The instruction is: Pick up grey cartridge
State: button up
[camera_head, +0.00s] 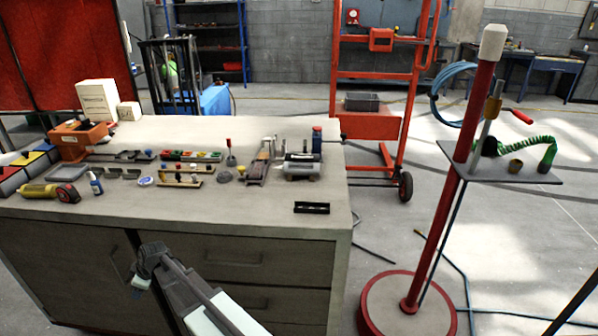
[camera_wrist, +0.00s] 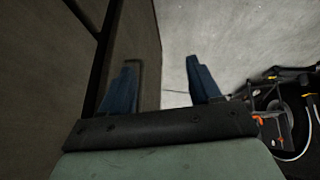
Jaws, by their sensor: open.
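My gripper (camera_head: 140,284) hangs in front of the workbench cabinet, below the bench top. In the wrist view its two blue fingers (camera_wrist: 162,88) stand apart with nothing between them. No thing in view is clearly a grey cartridge. A grey, roughly cylindrical item (camera_head: 301,168) lies at the right of the bench top, among tools, and I cannot tell if it is the cartridge. The wrist view shows the cabinet front and the floor, and no cartridge.
The bench top (camera_head: 150,212) holds several tools towards its back and left, with a black tray (camera_head: 312,208) near the right front. Its front middle is clear. A red stand (camera_head: 450,200) with a small shelf is to the right. An orange cart (camera_head: 370,125) stands behind.

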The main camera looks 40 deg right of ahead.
jog(key=w+a+r+n+t+y, duration=0.15)
jog(key=w+r, duration=0.35)
jog(key=r, duration=0.6)
jog(key=w+a+r+n+t, duration=0.25)
jog(key=w+r, duration=0.35)
jog(key=r, duration=0.5)
jog(key=d+r, duration=0.4)
jog(key=r, duration=0.2)
jog(key=s+d+r+h, duration=0.2)
jog(key=d, duration=1.6)
jog(key=m+g+h, duration=0.2)
jog(key=m+h, duration=0.1)
jog(key=h, duration=0.1)
send_near(302, 166)
jog(key=shift+y, duration=0.25)
jog(key=x, duration=0.5)
jog(key=shift+s+d+f, duration=0.15)
jog(key=shift+d+f, duration=0.2)
jog(key=shift+d, duration=0.05)
jog(key=shift+w+x, duration=0.15)
jog(key=shift+x, duration=1.1)
jog(key=shift+w+x, duration=0.15)
jog(key=shift+x, duration=1.15)
jog(key=shift+a+r, duration=0.1)
jog(key=shift+r, duration=0.1)
jog(key=c, duration=1)
